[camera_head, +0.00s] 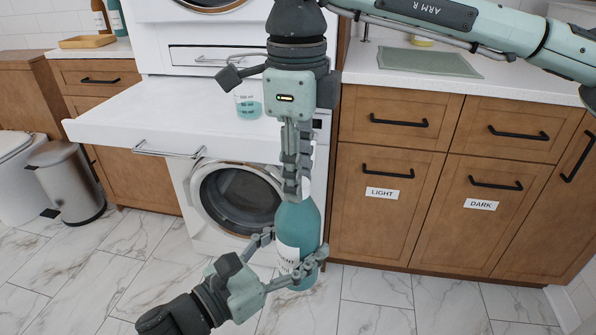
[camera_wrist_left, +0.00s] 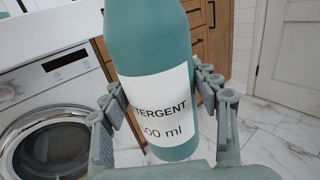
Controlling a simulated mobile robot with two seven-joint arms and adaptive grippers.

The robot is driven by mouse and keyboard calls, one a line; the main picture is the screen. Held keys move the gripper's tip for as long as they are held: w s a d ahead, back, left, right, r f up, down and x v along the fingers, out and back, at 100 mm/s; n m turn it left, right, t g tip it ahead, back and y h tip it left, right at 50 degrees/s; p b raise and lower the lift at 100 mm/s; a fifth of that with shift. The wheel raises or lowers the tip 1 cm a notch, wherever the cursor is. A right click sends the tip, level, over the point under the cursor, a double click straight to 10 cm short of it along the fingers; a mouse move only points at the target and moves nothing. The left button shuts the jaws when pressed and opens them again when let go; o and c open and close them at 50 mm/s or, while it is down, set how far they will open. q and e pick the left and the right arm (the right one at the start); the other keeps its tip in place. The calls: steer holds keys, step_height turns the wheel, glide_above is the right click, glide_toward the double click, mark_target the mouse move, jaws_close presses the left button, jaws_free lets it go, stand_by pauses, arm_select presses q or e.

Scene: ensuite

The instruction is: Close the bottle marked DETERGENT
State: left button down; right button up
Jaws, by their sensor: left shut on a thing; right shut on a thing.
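The teal DETERGENT bottle (camera_head: 302,218) is upright in mid-air in front of the washing machine. Its white label, reading "…TERGENT" and "…00 ml", faces my left wrist camera (camera_wrist_left: 155,105). My left gripper (camera_head: 291,250) comes in from the lower left and is shut around the bottle's lower body, with a finger on each side. My right gripper (camera_head: 297,188) points straight down over the bottle and is shut at its top. Its fingers hide the cap and neck, so I cannot tell how the cap sits on the bottle. The bottle's mouth is out of the left wrist view.
A white pull-out shelf (camera_head: 150,110) with a handle juts out above the washing machine (camera_head: 238,200). A beaker of teal liquid (camera_head: 248,104) stands on it. Wooden cabinets marked LIGHT (camera_head: 382,193) and DARK (camera_head: 481,204) are to the right. The marble floor in front is clear.

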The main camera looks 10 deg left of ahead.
steer(key=m, duration=1.9)
steer(key=shift+m, duration=0.4)
steer(key=m, duration=1.3)
steer(key=shift+w, duration=0.1)
steer(key=shift+a, duration=0.1)
steer(key=o, duration=0.7)
steer(key=shift+f, duration=0.1)
steer(key=shift+o, duration=0.2)
